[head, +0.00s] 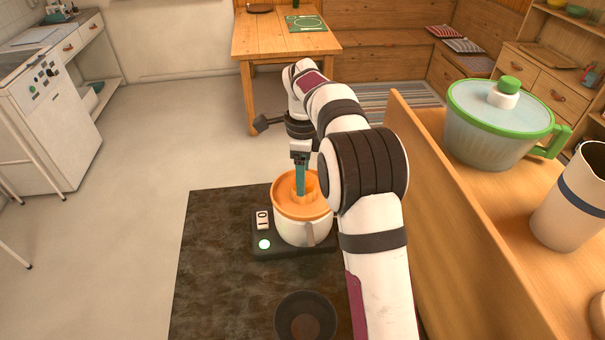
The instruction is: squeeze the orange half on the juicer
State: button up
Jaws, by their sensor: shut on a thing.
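The juicer (290,228) stands on the dark counter, with a white jug-like body, an orange top bowl (284,207) and a black base. A white switch marked 0 and 1 (263,220) and a lit pale green light (264,244) are on the base's left side. My gripper (300,190) points straight down into the orange bowl, its teal fingers shut on the orange half (310,187). The orange half sits low inside the bowl, partly hidden by the fingers and rim; its contact with the cone cannot be seen.
A dark round dish (305,316) lies at the front of the dark counter (215,270). At right, a wooden ledge (440,170) holds a green-lidded container (497,130) and a cream pitcher (575,205). The counter left of the juicer is clear.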

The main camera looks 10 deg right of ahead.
jog(key=shift+s+f, duration=0.15)
jog(key=shift+f, duration=0.7)
dwell(3.7)
jog(key=shift+r, duration=0.1)
dwell(0.4)
jog(key=shift+r, duration=3.85)
